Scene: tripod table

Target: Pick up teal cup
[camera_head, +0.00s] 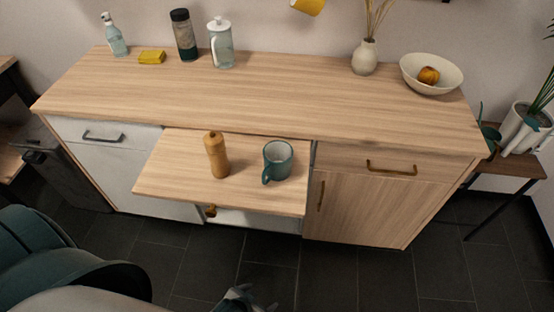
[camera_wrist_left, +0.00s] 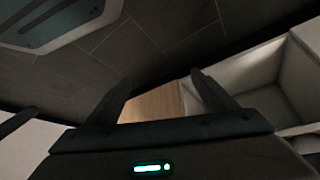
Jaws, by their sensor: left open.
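The teal cup (camera_head: 281,170) stands upright on a pulled-out wooden board (camera_head: 240,196) at the front of the cabinet in the head view. Its rim is open to the top, its inside is pale, and its handle points toward the front left. My left gripper (camera_head: 240,294) shows at the bottom edge of the head view, in front of and below the board, well apart from the cup. In the left wrist view its two fingers (camera_wrist_left: 160,92) are spread with nothing between them. The cup is not visible in that view. My right gripper is not in view.
A wooden pepper mill (camera_head: 217,158) stands on the board left of the cup. The countertop (camera_head: 280,90) behind holds a spray bottle (camera_head: 115,38), yellow sponge (camera_head: 152,57), dark bottle (camera_head: 185,38), jug (camera_head: 222,46), vase (camera_head: 364,58) and bowl (camera_head: 440,86). Its middle is clear.

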